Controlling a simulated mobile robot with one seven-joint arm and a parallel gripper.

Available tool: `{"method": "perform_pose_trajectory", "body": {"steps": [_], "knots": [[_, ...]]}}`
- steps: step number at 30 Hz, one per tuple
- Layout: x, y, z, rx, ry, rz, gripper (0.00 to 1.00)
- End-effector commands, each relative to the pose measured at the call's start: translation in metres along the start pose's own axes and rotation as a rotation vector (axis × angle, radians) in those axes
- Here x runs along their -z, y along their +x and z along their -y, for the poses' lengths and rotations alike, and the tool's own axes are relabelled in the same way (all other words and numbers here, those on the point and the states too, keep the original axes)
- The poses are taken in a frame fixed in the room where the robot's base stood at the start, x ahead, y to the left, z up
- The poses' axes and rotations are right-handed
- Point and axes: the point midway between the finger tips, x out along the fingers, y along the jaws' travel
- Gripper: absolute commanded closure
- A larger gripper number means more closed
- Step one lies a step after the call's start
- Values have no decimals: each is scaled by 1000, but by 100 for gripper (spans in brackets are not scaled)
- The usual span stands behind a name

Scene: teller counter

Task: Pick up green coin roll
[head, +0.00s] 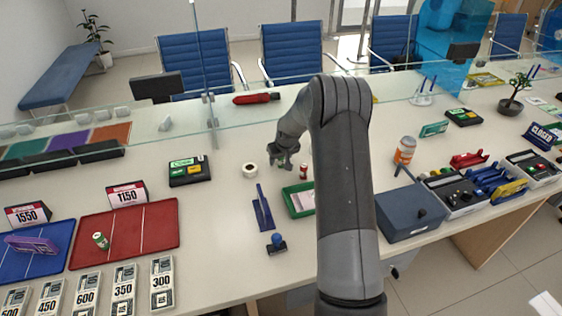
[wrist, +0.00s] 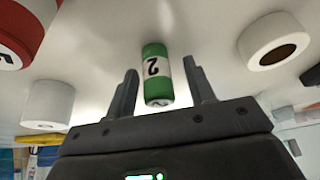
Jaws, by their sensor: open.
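A green coin roll (wrist: 156,76) with a white band and a dark "2" shows in the wrist view, in the gap between my fingers. My gripper (wrist: 161,76) is open, with one finger on each side of the roll and a visible gap to each. In the head view my gripper (head: 285,162) is low over the middle of the counter and mostly hides that roll. Another green and white roll (head: 100,240) lies on the red tray (head: 155,218) at the left.
A white tape-like ring (head: 249,170) is left of my gripper. A small red and white roll (head: 304,171) is close on its right, and a green tray (head: 299,200) lies in front. A glass screen (head: 225,115) runs behind.

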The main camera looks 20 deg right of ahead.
Motion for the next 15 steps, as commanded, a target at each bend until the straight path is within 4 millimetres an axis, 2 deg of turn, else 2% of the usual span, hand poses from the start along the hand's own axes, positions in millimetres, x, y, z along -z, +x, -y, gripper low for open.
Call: {"method": "perform_pose_trajectory", "body": {"steps": [2, 15], "knots": [[0, 0, 0, 0, 0, 0, 51], [0, 0, 0, 0, 0, 0, 86]]}}
